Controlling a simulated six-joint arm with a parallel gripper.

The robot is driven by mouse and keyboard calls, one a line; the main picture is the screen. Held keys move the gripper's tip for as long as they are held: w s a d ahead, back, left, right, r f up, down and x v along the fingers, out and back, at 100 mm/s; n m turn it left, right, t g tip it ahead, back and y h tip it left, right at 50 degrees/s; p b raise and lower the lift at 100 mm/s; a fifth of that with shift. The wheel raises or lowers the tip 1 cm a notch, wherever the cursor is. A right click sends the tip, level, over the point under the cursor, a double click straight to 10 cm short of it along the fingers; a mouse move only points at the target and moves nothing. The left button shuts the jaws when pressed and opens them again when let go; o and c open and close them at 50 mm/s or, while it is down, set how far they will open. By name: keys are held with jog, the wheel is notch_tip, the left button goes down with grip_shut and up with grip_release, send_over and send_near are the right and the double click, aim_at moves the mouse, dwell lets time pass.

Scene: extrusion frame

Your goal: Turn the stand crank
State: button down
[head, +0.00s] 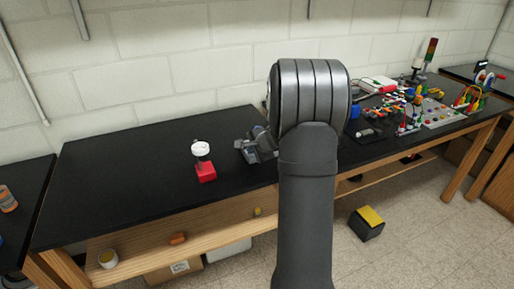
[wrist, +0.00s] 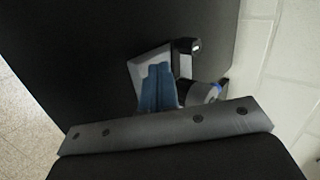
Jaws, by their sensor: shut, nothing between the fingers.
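I cannot tell for certain which thing is the stand crank. A grey and dark device (head: 256,146) lies on the black bench, just left of my arm in the head view, partly hidden by it. In the wrist view, a light grey block, a black upright part and a grey-blue cylinder (wrist: 204,93) show close by. My gripper (wrist: 158,70) shows there as two blue fingers pressed together, shut and empty. The fingers overlap the grey block in that view; I cannot tell whether they touch it. In the head view my arm hides most of the gripper.
A red block (head: 206,173) with a dark post and white round top stands left on the bench (head: 110,180). Cluttered small parts and a grey panel (head: 441,116) fill the right side. The left of the bench is clear. A white block wall (head: 180,60) stands behind.

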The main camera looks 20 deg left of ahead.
jog(key=shift+w+a+r, duration=0.1)
jog(key=shift+w+a, duration=0.45)
jog(key=shift+a, duration=0.2)
jog(key=shift+w+a, duration=0.5)
jog(key=shift+a, duration=0.25)
jog(key=shift+w+a, duration=0.15)
jog(key=shift+a, duration=0.2)
jog(key=shift+w+a, duration=0.35)
jog(key=shift+a, duration=0.35)
jog(key=shift+w+a+m+t+h, duration=0.35)
jog(key=shift+m+t+h, duration=0.15)
jog(key=shift+m, duration=0.2)
jog(key=shift+w+a, duration=0.45)
jog(key=shift+w, duration=0.2)
jog(key=shift+w+a, duration=0.45)
jog(key=shift+w, duration=0.15)
jog(key=shift+w+a+m+t+h, duration=0.15)
jog(key=shift+w+m+t+h, duration=0.3)
jog(key=shift+m, duration=0.35)
jog(key=shift+w+a, duration=0.15)
jog(key=shift+w, duration=0.9)
jog(key=shift+w+m+t+h, duration=0.45)
jog(key=shift+w+m+h, duration=0.25)
jog(key=shift+m, duration=0.4)
